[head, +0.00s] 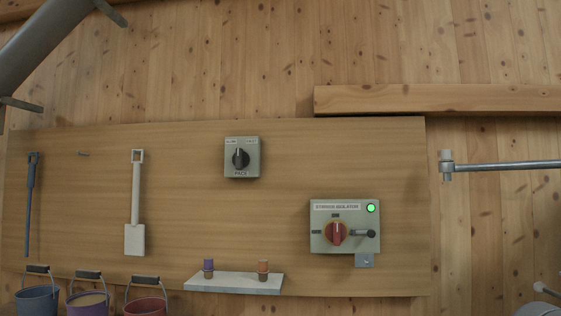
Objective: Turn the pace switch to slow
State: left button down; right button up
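The pace switch (242,157) is a small grey box on the wooden board, a little above the board's middle. It has a round black knob (240,159) with a lighter pointer that stands roughly upright. The word PACE is below the knob. Two small labels sit at the upper left and upper right of the box, too small to read surely. Neither of my grippers shows in the head view, and nothing touches the switch.
A grey isolator box (345,226) with a red knob and a lit green lamp is at lower right. A small shelf (234,284) holds two small items. A white shovel (135,205) and several buckets are left. A metal rod (505,165) is right. The board around the switch is clear.

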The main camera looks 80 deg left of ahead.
aim_at(241, 159)
jog(key=u, duration=2.85)
